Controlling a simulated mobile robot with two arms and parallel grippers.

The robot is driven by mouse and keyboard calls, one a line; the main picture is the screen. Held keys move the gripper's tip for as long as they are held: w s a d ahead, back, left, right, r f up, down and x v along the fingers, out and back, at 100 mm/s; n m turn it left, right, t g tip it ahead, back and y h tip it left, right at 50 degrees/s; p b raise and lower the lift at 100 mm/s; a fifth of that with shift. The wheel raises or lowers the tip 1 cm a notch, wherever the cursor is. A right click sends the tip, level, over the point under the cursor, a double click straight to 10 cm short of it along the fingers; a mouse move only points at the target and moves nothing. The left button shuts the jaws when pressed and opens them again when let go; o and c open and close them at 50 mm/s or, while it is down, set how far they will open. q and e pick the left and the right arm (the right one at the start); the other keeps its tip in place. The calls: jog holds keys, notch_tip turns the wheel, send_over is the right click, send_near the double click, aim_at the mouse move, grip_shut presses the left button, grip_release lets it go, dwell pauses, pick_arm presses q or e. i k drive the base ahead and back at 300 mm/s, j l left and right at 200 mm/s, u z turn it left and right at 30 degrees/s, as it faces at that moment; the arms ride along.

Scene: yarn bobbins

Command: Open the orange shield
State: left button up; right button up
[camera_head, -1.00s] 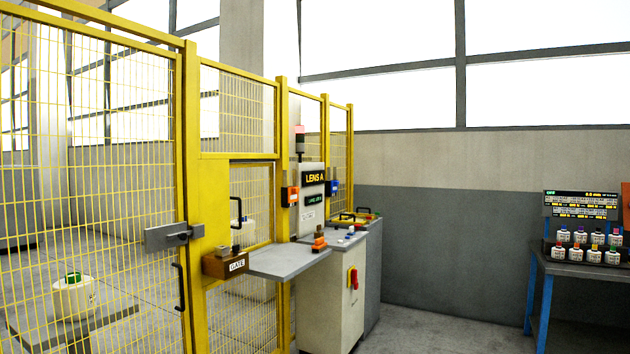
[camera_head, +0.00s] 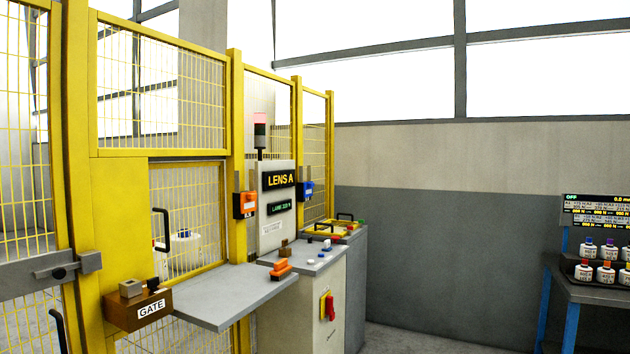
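No panel labelled as a shield shows. Two orange things are in view, and I cannot tell which is the shield. An orange box (camera_head: 244,205) is mounted on the yellow post left of the LENS A panel (camera_head: 278,204). A low orange piece (camera_head: 281,268) lies at the left edge of the grey console top (camera_head: 312,262); whether it is a closed cover is too small to tell. Neither of my grippers is in view.
A yellow mesh fence (camera_head: 84,210) runs along the left, with a grey latch (camera_head: 62,271). A grey shelf (camera_head: 215,296) juts out beside the brown GATE box (camera_head: 139,305). The floor (camera_head: 440,338) between is clear.

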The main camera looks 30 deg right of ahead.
aim_at(247, 200)
jog(key=i+l+z, duration=0.45)
jog(key=i+l, duration=1.65)
